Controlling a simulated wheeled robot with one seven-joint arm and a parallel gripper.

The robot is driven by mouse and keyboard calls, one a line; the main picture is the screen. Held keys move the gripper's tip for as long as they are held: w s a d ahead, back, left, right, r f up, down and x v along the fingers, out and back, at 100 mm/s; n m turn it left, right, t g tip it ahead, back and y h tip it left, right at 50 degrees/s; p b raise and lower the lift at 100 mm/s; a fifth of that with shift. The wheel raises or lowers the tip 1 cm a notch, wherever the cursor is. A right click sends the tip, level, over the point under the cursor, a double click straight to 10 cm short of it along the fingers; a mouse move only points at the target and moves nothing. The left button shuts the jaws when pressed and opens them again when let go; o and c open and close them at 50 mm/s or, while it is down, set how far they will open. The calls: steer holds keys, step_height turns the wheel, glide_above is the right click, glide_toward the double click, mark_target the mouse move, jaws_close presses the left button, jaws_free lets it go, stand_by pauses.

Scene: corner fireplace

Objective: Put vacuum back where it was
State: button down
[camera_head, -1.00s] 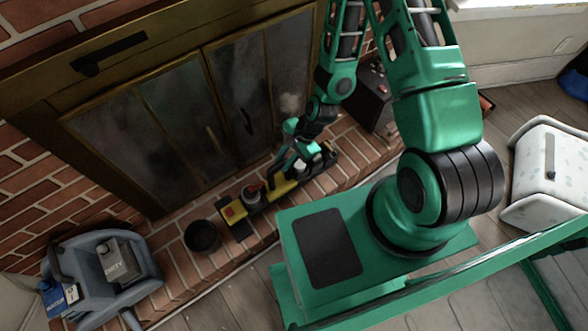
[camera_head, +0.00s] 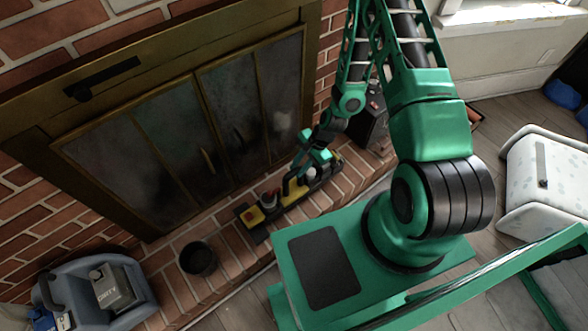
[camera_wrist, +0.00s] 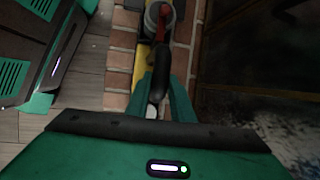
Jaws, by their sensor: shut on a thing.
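The vacuum (camera_head: 253,216) is a long black and yellow handheld unit with a red part, low over the brick hearth in front of the fireplace doors. My gripper (camera_head: 300,168) is at its right half, shut on its black handle. In the wrist view the vacuum (camera_wrist: 141,68) runs away from me, and the green fingers (camera_wrist: 160,95) stand on both sides of the dark handle. I cannot tell if its underside touches the bricks.
A dark round pot (camera_head: 198,262) stands on the hearth left of the vacuum. A blue-grey cleaning machine (camera_head: 75,280) marked "DIRTY" is at the far left. A dark box (camera_head: 372,125) is at the hearth's right end. A white patterned container (camera_head: 545,180) stands on the floor at right.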

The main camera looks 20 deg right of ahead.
steer(key=shift+f, duration=1.8)
steer(key=c, duration=1.5)
jaws_free()
steer(key=shift+f, duration=0.1)
steer(key=shift+c, duration=0.2)
